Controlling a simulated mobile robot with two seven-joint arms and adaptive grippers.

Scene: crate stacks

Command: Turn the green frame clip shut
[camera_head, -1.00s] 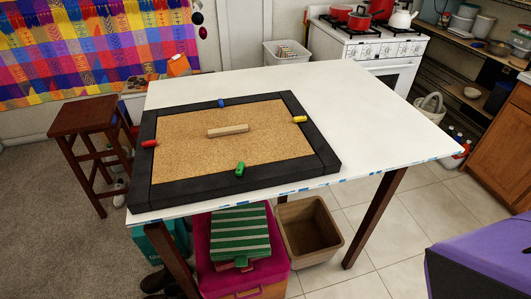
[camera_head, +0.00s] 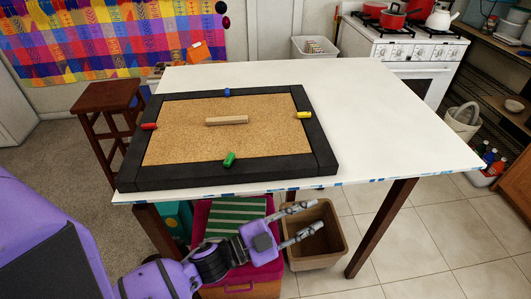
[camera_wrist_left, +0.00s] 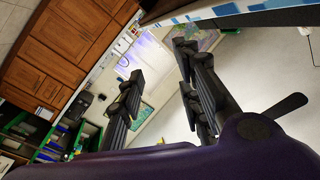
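The green frame clip (camera_head: 229,159) sits on the near bar of the black frame (camera_head: 180,178), at the inner edge of the cork board (camera_head: 190,140). It is slightly tilted in the picture. My left gripper (camera_head: 304,221) is in front of and below the table's near edge, right of the clip and apart from it. Its two fingers are spread and nothing is between them. In the left wrist view the open fingers (camera_wrist_left: 165,100) also show, with no clip in sight. My right gripper is in neither view.
Red (camera_head: 149,126), blue (camera_head: 227,92) and yellow (camera_head: 304,115) clips sit on the other frame bars. A wooden block (camera_head: 227,120) lies on the cork. The white table (camera_head: 390,140) is clear on the right. A brown bin (camera_head: 335,247) and a magenta box (camera_head: 268,283) stand below.

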